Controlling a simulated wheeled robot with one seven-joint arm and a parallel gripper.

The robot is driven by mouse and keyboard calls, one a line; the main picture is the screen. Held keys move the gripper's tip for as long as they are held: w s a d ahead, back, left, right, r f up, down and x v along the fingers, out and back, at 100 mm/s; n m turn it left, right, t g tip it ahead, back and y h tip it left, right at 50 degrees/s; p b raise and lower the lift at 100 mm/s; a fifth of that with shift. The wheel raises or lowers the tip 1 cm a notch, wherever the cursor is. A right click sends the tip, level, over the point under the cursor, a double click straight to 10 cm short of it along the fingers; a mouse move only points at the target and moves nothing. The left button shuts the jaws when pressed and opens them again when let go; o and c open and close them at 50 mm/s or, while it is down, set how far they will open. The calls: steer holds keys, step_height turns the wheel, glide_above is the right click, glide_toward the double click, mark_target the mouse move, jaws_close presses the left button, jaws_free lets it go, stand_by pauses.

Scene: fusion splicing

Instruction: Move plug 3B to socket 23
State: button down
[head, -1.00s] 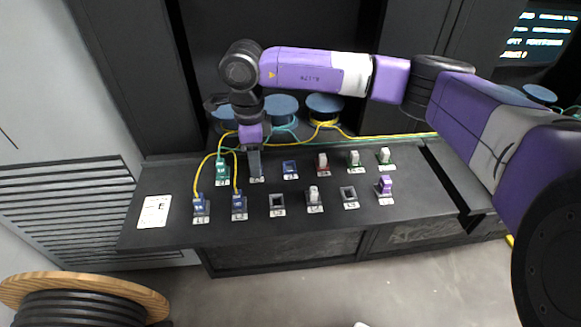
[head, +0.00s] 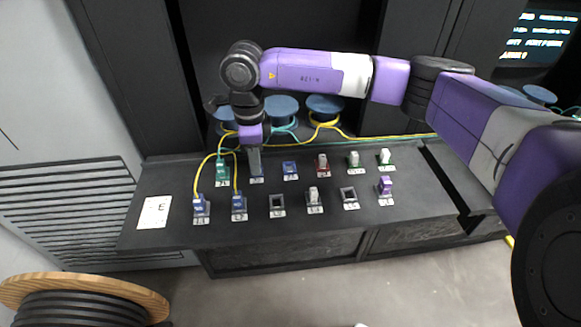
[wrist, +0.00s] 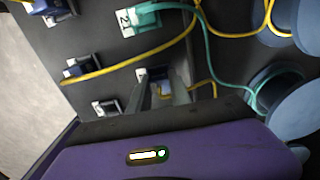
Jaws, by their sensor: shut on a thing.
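My gripper (head: 255,172) points down at a blue-framed socket in the back row, just right of the teal plug (head: 222,170). In the wrist view my gripper's fingers (wrist: 163,88) are shut at this socket (wrist: 155,74). The held plug is mostly hidden between them, so its colour and marking cannot be told. Two blue plugs with yellow cables sit in the front row, the left one (head: 199,203) and the right one (head: 239,203). The teal plug also shows in the wrist view (wrist: 143,17). Socket labels are too small to read surely, so 3B and 23 cannot be picked out.
Empty sockets stand in the front row, one left (head: 277,203) and one right (head: 350,196). A pale plug (head: 314,194) and a purple plug (head: 385,185) stand near them. Cable spools (head: 324,106) and loose yellow and teal cables lie behind my gripper.

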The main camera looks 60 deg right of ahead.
steer(key=shift+r, duration=0.15)
stand_by(0.8)
steer(key=shift+r+p, duration=1.2)
steer(key=shift+r, duration=1.65)
